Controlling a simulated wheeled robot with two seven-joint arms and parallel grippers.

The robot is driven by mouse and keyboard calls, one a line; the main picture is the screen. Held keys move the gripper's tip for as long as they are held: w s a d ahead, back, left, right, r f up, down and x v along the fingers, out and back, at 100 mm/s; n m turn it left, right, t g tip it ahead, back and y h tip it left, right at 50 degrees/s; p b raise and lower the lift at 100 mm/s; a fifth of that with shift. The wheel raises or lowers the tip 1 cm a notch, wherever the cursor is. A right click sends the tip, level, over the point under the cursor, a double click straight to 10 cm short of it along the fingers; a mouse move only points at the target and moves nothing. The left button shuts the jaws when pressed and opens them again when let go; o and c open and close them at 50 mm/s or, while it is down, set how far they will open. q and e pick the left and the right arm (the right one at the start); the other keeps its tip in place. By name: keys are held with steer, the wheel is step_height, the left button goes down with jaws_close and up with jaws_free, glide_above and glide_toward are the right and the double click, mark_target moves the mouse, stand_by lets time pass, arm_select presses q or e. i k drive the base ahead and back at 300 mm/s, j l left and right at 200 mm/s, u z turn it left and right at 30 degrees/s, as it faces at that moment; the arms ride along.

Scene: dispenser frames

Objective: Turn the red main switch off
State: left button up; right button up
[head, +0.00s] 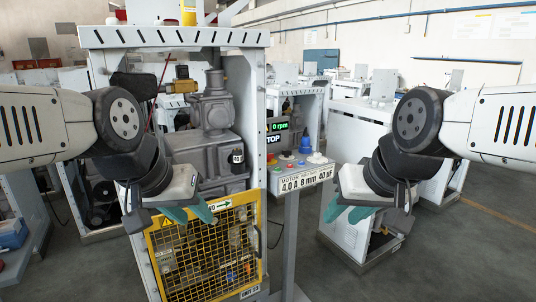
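A grey control panel (311,178) stands on a post in the middle of the head view, with several small coloured knobs and buttons on its sloping top. A small red control (271,156) shows near its left end; it is too small to tell whether it is the main switch or how it is set. My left gripper (189,213) is empty, its teal fingers apart, in front of the yellow guard, left of and below the panel. My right gripper (348,212) is empty, its teal fingers apart, right of and below the panel. Neither touches the panel.
A machine frame with a grey pump (205,150) stands behind my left arm, with a yellow mesh guard (207,250) below. A display (278,127) reads 0 rpm above the panel. A white cabinet (365,140) stands behind my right arm. The floor at right is clear.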

mark_target(270, 156)
steer(key=i, duration=0.55)
steer(key=i+l+u, duration=0.4)
steer(key=i+l, duration=0.4)
steer(key=i, duration=0.1)
